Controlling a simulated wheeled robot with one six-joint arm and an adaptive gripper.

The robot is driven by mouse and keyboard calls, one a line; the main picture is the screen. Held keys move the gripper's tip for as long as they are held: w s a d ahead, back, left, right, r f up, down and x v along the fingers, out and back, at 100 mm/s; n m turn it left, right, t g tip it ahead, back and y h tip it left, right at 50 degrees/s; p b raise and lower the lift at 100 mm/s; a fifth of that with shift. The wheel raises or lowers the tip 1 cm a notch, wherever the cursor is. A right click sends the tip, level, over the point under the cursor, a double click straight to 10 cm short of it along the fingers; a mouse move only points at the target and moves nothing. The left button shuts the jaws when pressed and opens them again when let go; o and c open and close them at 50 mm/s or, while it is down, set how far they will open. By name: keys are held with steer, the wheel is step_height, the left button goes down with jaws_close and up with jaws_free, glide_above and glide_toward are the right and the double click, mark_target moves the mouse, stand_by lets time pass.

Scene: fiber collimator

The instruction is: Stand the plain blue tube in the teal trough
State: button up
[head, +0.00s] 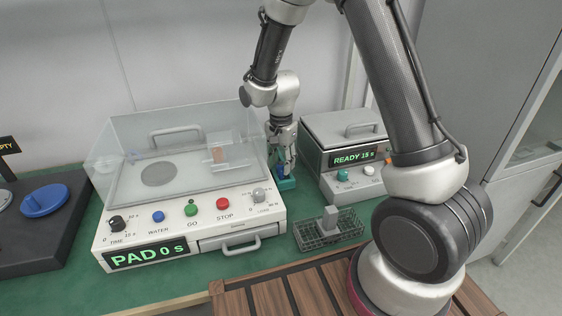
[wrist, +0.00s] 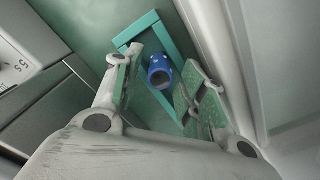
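The plain blue tube (wrist: 159,68) has its open dark end toward the wrist camera and is inside the outline of the teal trough (wrist: 177,38). It looks roughly upright; its foot is hidden. My gripper (wrist: 163,78) has a green-padded finger on each side of the tube, with a visible gap on both sides. In the head view, my gripper (head: 284,165) points down over the teal trough (head: 288,185), behind the white machine's right side. Only a little of the blue tube (head: 280,172) shows there.
The white polishing machine (head: 190,225) with a clear cover stands close left of the trough. A grey-topped unit reading READY 15 s (head: 345,150) stands close right. A wire basket with a grey block (head: 328,228) is in front. Green bench shows between them.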

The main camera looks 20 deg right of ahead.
mark_target(281, 163)
steer(key=shift+r, duration=0.1)
step_height(281, 163, up, 12)
steer(key=f, duration=0.1)
steer(key=s+d+r+n+t, duration=0.1)
steer(key=s+d+r+n, duration=0.1)
steer(key=s+d+r, duration=0.45)
steer(key=s+d+r+n+t, duration=0.1)
steer(key=s+d+r+n, duration=0.2)
steer(key=s, duration=0.6)
steer(key=s+d+r+n+t, duration=0.2)
steer(key=s+d+r+n, duration=0.2)
steer(key=s, duration=0.6)
step_height(281, 163, up, 2)
steer(key=shift+d+r+n, duration=0.1)
steer(key=shift+d+n, duration=0.2)
steer(key=shift+d, duration=0.4)
